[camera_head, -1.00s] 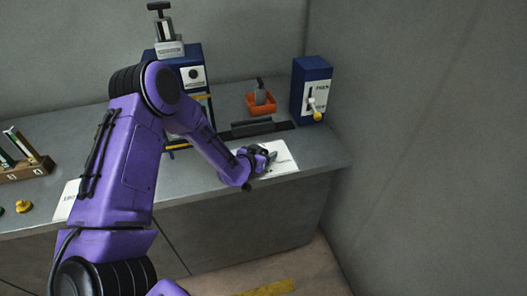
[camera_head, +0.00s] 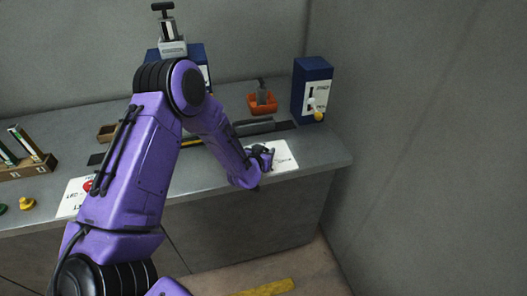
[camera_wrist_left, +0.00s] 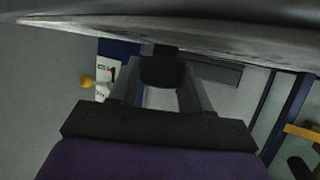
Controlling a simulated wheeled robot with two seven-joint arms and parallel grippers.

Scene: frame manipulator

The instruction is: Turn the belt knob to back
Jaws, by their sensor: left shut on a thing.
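A black round knob (camera_wrist_left: 160,70), which I take to be the belt knob, shows between my two fingers in the left wrist view. My left gripper (camera_head: 267,157) is shut on it, low over the white card (camera_head: 287,160) at the right end of the bench. In the head view the gripper and wrist hide the knob, so I cannot read which way it points. The card's markings are mostly covered too. My right gripper is not in view.
A blue box (camera_head: 311,75) with a yellow-tipped lever (camera_head: 319,116) stands to the right near the wall. An orange tray (camera_head: 262,108) and a dark strip (camera_head: 282,126) lie behind the gripper. A wooden rack (camera_head: 30,168) and a yellow knob (camera_head: 27,203) are at the far left.

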